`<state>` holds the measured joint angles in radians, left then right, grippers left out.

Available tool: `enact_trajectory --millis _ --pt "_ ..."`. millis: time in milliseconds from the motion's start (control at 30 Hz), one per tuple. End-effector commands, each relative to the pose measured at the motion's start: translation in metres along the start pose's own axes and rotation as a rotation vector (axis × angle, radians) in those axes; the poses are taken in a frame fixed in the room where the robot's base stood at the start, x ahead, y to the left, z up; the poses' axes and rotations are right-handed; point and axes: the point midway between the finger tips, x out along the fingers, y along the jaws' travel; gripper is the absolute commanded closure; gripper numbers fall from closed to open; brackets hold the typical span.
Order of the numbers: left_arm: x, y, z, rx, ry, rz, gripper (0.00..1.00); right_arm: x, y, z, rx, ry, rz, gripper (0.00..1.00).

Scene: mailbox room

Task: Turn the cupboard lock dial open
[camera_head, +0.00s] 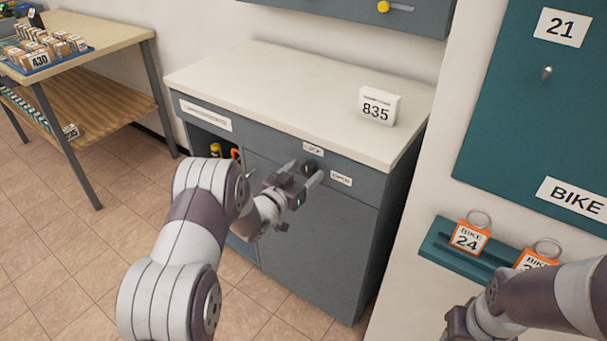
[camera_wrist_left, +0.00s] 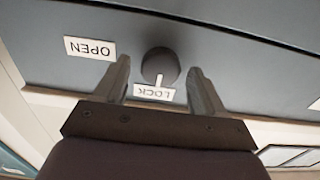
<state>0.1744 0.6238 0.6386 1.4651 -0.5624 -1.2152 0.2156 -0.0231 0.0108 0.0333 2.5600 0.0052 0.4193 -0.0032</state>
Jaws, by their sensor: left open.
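The lock dial (camera_head: 311,168) is a dark round knob on the front of the grey cupboard (camera_head: 310,235), just under its worktop. A LOCK label (camera_head: 312,148) sits above it and an OPEN label (camera_head: 341,179) to its right. In the left wrist view, which is upside down, the dial (camera_wrist_left: 160,65) has a white pointer mark (camera_wrist_left: 158,80) towards the LOCK label (camera_wrist_left: 153,93); the OPEN label (camera_wrist_left: 90,48) is at its left. My left gripper (camera_head: 305,172) is open, its fingers on either side of the dial. I cannot tell whether they touch it.
A white 835 block (camera_head: 379,106) stands on the cupboard's worktop (camera_head: 290,85). A teal rack (camera_head: 450,250) with orange BIKE tags (camera_head: 468,238) is on the right wall, near my right arm. A wooden table (camera_head: 100,40) stands at the left, with open tiled floor before it.

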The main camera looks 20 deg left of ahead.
Motion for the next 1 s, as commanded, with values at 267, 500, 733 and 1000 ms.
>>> enact_trajectory --millis 267,500,733,1000 --pt "0.001 0.0 0.0 -0.001 -0.001 -0.001 0.43 0.0 0.0 0.0 0.0 0.0 0.0 0.57" --pt "0.001 0.0 0.0 0.0 -0.001 -0.001 0.84 0.0 0.0 0.0 0.0 0.0 0.0 0.57" --pt "0.001 0.0 0.001 0.039 0.0 -0.001 0.84 0.004 0.0 0.001 0.0 0.0 0.0 0.57" --pt "0.001 0.001 0.004 0.208 0.001 -0.001 0.84 0.019 0.0 0.002 0.0 0.0 0.0 0.57"
